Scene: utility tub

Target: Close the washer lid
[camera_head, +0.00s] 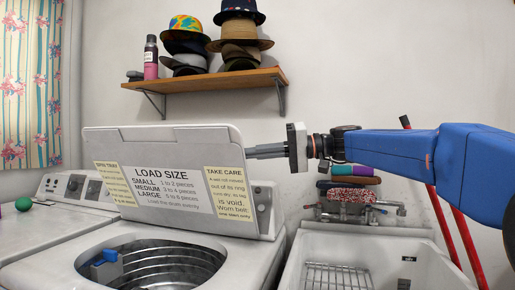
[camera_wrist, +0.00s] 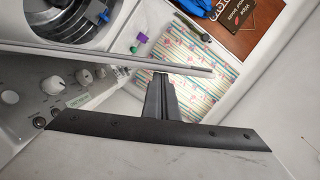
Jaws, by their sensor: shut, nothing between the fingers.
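The white washer lid (camera_head: 140,143) stands raised, nearly upright, with a load-size label and yellow notices facing the head camera. Below it the washer (camera_head: 62,262) shows its open drum. My gripper (camera_head: 250,152) comes in from the right, with its shut fingers level at the lid's upper right edge. In the wrist view the lid (camera_wrist: 110,56) is seen nearly edge-on as a thin bar. The gripper's fingertips (camera_wrist: 160,76) are on the lid's rear side, close to it; I cannot tell whether they touch. Nothing is held.
A wooden shelf (camera_head: 210,78) with hats and a spray can is on the wall above. A white sink (camera_head: 420,265) with a wire rack stands right of the washer. The control panel (camera_head: 75,187) is behind the lid. Red poles (camera_head: 468,247) stand at right.

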